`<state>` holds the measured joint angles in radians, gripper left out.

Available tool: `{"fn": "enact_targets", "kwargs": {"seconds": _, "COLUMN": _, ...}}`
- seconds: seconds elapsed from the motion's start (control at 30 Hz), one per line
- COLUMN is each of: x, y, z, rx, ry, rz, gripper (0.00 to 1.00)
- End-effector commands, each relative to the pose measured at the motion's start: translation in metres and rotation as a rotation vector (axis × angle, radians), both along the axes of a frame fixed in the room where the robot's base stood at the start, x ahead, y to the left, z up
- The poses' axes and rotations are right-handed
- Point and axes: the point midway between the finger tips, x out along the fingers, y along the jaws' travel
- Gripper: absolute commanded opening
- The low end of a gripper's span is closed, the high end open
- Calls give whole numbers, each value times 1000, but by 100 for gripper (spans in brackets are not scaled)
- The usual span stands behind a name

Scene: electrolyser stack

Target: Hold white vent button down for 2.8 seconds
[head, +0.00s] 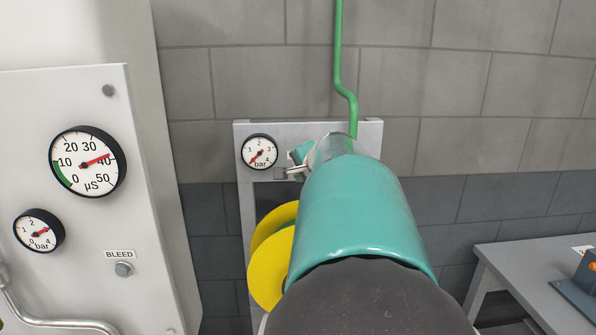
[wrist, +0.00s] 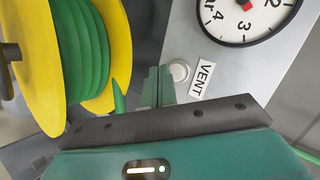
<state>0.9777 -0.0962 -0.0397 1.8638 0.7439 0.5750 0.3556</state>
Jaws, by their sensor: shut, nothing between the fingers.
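The white vent button (wrist: 180,70) is a small round cap in a metal ring on a grey panel, beside the VENT label (wrist: 202,78) in the wrist view. My gripper (wrist: 159,75) is shut and empty, its two narrow teal fingers pressed together. The fingertips appear just left of the button in that view, very near it. I cannot tell whether they touch it or whether it is pressed in. In the head view my teal arm covers much of the panel (head: 369,132), and I cannot make out the button there.
A bar gauge (head: 259,152) sits on the panel near the button; it also fills the wrist view's upper right (wrist: 248,12). A yellow reel (head: 270,266) with green hose (wrist: 82,50) is close beside the fingers. A green pipe (head: 339,50) runs above. A grey bench (head: 510,270) stands right.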

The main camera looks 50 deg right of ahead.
Motion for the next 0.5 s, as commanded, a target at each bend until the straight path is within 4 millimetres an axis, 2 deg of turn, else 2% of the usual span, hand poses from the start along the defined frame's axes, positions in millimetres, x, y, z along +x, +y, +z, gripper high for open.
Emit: {"fn": "enact_targets", "kwargs": {"seconds": 0.5, "x": -29, "y": 33, "z": 0, "rx": 0, "ry": -1, "rz": 0, "gripper": 0}}
